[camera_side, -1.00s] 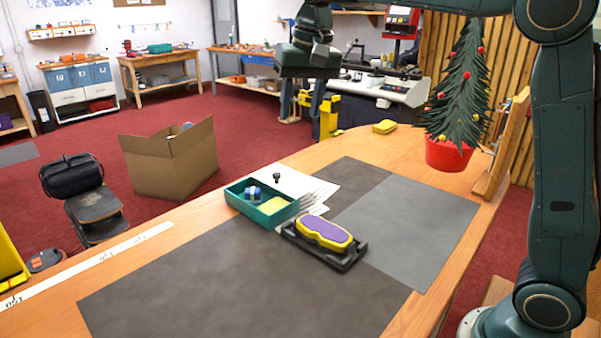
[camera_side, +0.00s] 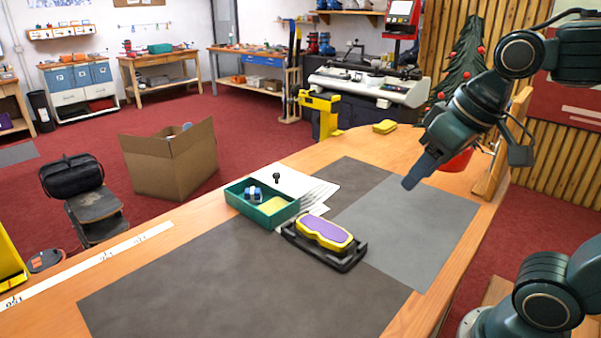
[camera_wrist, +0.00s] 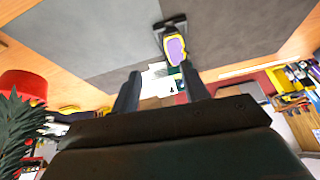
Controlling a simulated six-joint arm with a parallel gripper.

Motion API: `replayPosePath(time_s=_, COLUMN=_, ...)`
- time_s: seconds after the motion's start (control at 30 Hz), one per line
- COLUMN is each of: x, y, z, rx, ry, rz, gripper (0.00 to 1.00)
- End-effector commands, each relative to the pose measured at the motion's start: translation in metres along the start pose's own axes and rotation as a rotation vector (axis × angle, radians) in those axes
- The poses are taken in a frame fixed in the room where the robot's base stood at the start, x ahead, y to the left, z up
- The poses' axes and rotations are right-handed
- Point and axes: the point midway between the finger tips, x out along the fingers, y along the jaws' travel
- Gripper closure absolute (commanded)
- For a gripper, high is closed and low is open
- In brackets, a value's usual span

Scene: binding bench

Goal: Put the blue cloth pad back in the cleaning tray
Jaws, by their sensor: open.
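A pad with a yellow body and a violet-blue top (camera_side: 324,232) lies on a black tray-like holder (camera_side: 345,264) on the bench mat. The pad also shows in the wrist view (camera_wrist: 174,49). Just behind it stands an open green tray (camera_side: 272,217) holding small blue-and-white items (camera_side: 252,193) and a yellow piece (camera_side: 272,204). I cannot make out any other blue cloth pad. My gripper (camera_side: 411,183) is in the air above the grey mat, right of the pad and apart from it. In the wrist view its fingers (camera_wrist: 160,88) are open and empty; the right finger partly hides the green tray.
White papers (camera_side: 290,181) lie behind the green tray, with a small black knob-like object (camera_side: 277,178) on them. A small Christmas tree (camera_side: 463,75) stands behind my arm. The dark mat (camera_side: 230,280) at the front is clear.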

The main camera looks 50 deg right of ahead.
Motion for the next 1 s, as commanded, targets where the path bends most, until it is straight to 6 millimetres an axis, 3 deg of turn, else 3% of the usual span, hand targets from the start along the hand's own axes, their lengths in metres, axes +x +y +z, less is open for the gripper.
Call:
replayPosePath(time_s=0.1, x=0.006, y=0.003, z=0.026, rx=-0.035, ry=0.024, rz=0.0, gripper=0.55)
replayPosePath(time_s=0.3, x=0.013, y=0.005, z=0.046, rx=-0.068, ry=0.044, rz=0.001, gripper=0.55)
replayPosePath(time_s=1.0, x=0.014, y=0.005, z=0.049, rx=-0.072, ry=0.044, rz=0.001, gripper=0.55)
